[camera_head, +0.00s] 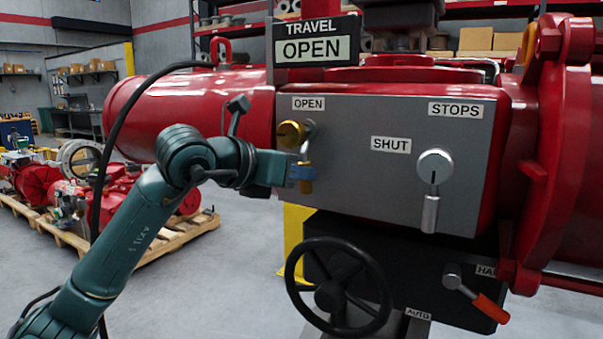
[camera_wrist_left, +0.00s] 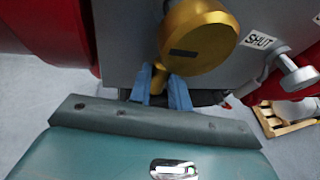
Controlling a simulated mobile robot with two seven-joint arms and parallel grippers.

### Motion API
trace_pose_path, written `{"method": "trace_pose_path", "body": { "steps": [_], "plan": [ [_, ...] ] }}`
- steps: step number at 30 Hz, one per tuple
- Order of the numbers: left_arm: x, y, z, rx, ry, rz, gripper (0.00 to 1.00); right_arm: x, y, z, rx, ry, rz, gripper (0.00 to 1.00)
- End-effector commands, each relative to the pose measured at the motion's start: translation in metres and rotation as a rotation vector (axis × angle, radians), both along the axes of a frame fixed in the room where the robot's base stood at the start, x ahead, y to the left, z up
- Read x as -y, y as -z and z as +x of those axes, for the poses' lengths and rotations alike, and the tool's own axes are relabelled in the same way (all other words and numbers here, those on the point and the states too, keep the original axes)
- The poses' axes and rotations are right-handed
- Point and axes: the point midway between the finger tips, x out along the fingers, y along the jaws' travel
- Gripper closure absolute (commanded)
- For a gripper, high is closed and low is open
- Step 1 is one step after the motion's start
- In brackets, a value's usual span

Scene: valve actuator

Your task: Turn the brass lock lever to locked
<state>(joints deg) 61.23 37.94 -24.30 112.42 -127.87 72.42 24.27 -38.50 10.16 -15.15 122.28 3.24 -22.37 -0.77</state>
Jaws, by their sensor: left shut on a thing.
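The brass lock lever has a round brass hub (camera_head: 291,134) on the left part of the grey panel (camera_head: 360,185), just below the OPEN label (camera_head: 309,104). Its brass handle (camera_head: 306,184) hangs down from the hub. My left gripper (camera_head: 302,174) is shut on that handle, with its blue fingers around it. In the left wrist view the brass hub (camera_wrist_left: 198,36) is large, and the left gripper's blue fingers (camera_wrist_left: 164,92) sit on either side of the handle (camera_wrist_left: 158,74) below it. The SHUT label (camera_head: 390,144) is to the right of the hub. My right gripper is not in view.
A silver lever (camera_head: 431,190) under the STOPS label (camera_head: 455,110) hangs down on the panel's right. A black handwheel (camera_head: 338,288) and an orange-handled lever (camera_head: 480,298) sit lower. The TRAVEL sign (camera_head: 316,42) above reads OPEN. A black cable arches behind my left arm.

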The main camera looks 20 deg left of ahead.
Motion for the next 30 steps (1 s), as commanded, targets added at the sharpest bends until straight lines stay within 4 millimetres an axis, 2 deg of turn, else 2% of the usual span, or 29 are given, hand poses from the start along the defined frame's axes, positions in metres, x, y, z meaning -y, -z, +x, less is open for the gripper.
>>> {"method": "trace_pose_path", "body": {
  "steps": [19,20,27,30],
  "plan": [
    [-0.0039,-0.0009,0.0008,0.012,-0.002,0.055,1.0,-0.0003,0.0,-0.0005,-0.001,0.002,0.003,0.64],
    [-0.0038,-0.001,0.0008,0.012,-0.002,0.055,0.8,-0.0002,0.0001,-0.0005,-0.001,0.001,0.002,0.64],
    [-0.0037,-0.0007,0.0008,0.012,-0.001,0.055,0.6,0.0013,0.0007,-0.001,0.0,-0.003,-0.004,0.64],
    [-0.0036,-0.0005,0.0008,0.012,-0.001,0.055,0.59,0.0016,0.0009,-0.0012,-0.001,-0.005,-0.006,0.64]
  ]
}}
